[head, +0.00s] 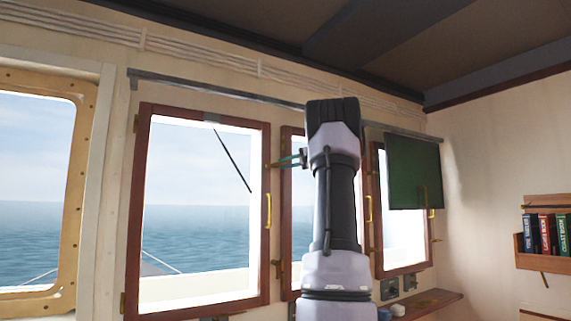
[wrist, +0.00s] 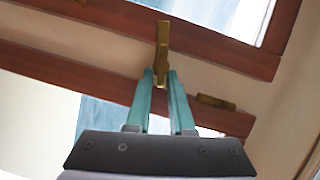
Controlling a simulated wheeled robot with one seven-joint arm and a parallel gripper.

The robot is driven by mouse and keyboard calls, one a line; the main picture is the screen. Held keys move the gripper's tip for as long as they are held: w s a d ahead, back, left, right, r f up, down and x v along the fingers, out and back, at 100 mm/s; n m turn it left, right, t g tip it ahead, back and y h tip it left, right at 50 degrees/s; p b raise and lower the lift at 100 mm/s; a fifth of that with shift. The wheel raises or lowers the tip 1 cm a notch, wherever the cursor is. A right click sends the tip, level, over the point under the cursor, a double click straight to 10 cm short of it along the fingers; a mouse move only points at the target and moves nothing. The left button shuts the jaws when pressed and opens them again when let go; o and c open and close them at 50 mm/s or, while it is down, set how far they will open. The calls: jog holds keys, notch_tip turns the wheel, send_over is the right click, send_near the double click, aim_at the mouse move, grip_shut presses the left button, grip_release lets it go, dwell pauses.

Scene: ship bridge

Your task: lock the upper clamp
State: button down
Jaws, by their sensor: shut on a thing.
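The upper clamp is a small brass piece (head: 273,166) on the strip between the left and middle wood-framed windows, high up. In the wrist view the brass clamp (wrist: 163,38) lies across the wooden frame edge, its end between my fingertips. My gripper (head: 299,158) has teal fingers and is shut on the clamp; the fingertips (wrist: 161,74) touch it from both sides. A lower brass clamp (head: 277,268) sits further down the same strip. My arm hides part of the middle window.
The left window (head: 265,235) has a wooden frame and a yellow handle (head: 268,210). A brass plate (wrist: 216,102) lies beside my fingers. A dark green panel (head: 413,172) hangs at the right window. A bookshelf (head: 548,265) is at far right.

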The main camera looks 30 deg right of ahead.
jog(key=shift+f+m+t, duration=0.3)
jog(key=shift+m+t, duration=0.2)
jog(key=shift+m, duration=0.5)
jog(key=c, duration=0.9)
grip_release()
jog(key=shift+s, duration=0.1)
jog(key=v, duration=1)
jog(key=shift+s+d, duration=0.25)
